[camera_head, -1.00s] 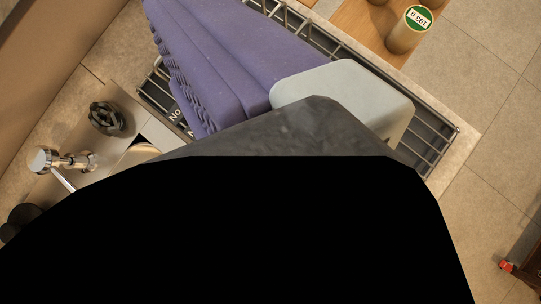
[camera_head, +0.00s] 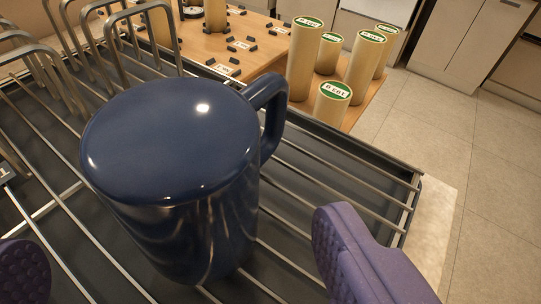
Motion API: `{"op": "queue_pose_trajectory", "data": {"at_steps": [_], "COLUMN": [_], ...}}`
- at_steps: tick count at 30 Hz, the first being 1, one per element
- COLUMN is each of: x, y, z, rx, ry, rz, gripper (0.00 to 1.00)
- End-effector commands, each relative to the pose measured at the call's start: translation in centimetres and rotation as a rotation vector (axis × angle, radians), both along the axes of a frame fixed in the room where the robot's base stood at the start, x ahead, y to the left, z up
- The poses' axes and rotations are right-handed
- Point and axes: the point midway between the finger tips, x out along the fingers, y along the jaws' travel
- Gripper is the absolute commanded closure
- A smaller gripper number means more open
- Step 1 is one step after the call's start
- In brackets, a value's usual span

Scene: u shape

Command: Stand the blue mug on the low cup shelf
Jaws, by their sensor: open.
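The blue mug (camera_head: 175,145) stands upside down on a wire dish rack (camera_head: 300,215), its closed glossy base facing up. Its handle (camera_head: 268,108) points to the upper right, away from me. My gripper (camera_head: 180,250) is open and empty. One purple finger is at the lower left edge and the other at the lower right, with the mug between and beyond them. Visible gaps separate both fingers from the mug. I cannot identify the low cup shelf in this view.
Upright wire loops (camera_head: 110,40) rise from the rack behind and left of the mug. Several tan cylinders (camera_head: 304,60) with green-rimmed labelled tops stand beyond the rack. A wooden surface (camera_head: 250,60) holds small dark pieces. Open tiled floor (camera_head: 420,140) lies to the right.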

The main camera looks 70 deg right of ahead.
Motion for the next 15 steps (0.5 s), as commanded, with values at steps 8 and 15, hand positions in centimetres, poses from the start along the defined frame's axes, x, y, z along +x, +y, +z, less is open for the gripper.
{"op": "queue_pose_trajectory", "data": {"at_steps": [8, 15], "x": [2.0, 3.7], "y": [-3.1, -5.6], "z": [-1.6, -2.7], "rx": [-0.002, 0.000], "ry": [-0.001, 0.000], "rz": [-0.003, -0.001], "gripper": [0.00, 0.00]}}
